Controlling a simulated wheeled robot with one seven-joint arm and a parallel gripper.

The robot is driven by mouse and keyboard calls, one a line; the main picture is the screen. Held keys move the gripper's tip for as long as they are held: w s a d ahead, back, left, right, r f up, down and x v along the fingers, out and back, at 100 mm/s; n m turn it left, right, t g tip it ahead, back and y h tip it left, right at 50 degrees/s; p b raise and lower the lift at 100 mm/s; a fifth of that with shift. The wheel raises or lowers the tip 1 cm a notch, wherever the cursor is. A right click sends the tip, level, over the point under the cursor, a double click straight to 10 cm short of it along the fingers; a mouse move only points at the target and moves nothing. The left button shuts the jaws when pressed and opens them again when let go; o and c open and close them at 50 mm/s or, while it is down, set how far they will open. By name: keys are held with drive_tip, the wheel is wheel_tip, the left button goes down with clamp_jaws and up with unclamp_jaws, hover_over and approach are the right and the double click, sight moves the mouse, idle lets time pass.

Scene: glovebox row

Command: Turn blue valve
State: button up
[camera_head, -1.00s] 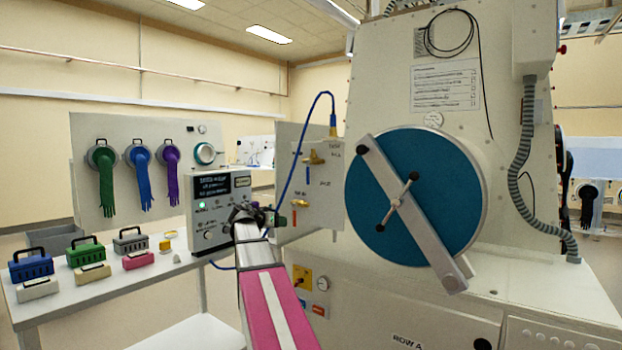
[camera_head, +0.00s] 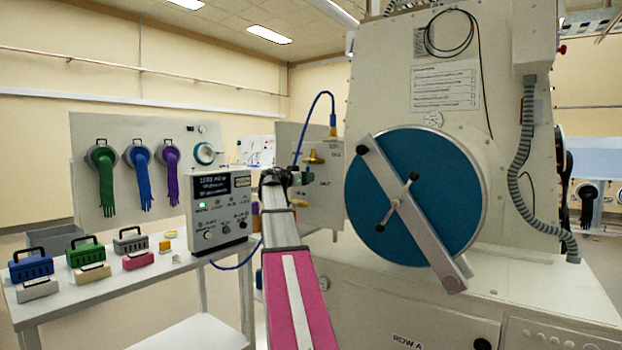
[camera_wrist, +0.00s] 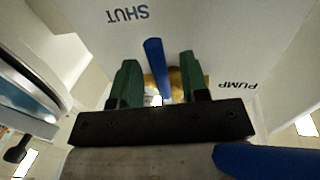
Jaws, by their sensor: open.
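The blue valve handle (camera_wrist: 157,70) shows in the wrist view as a straight blue lever on a brass body (camera_wrist: 176,84), fixed to a pale panel marked SHUT and PUMP. My gripper (camera_wrist: 158,62) is open, with its green fingers on either side of the lever. A gap shows on both sides, and I cannot see contact. In the head view my gripper (camera_head: 298,178) is up at the valve panel (camera_head: 326,195). It hides the blue lever there, while a brass fitting (camera_head: 315,157) shows just above it.
A large blue round door (camera_head: 385,215) with a diagonal bar stands right of my arm. A blue hose (camera_head: 304,130) runs down to the panel. A control box (camera_head: 221,208) and several small cases stand on the bench (camera_head: 100,290) at left.

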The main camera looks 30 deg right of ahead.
drive_tip(key=shift+w+d, duration=0.15)
drive_tip(key=shift+d, duration=0.6)
drive_tip(key=shift+w+d, duration=0.15)
drive_tip(key=shift+d, duration=0.55)
clamp_jaws()
drive_tip(key=shift+w+a+m, duration=0.2)
drive_tip(key=shift+w+m, duration=0.2)
drive_tip(key=shift+m, duration=0.4)
drive_tip(key=w+m, duration=0.1)
drive_tip(key=m, duration=0.1)
drive_tip(key=w+a+r+m+y, duration=0.1)
drive_tip(key=m, duration=0.2)
drive_tip(key=w+r+m+y, duration=0.1)
drive_tip(key=m, duration=0.1)
drive_tip(key=shift+w+a+m+t, duration=0.25)
drive_tip(key=shift+w+m+t, duration=0.1)
drive_tip(key=shift+m+t, duration=0.05)
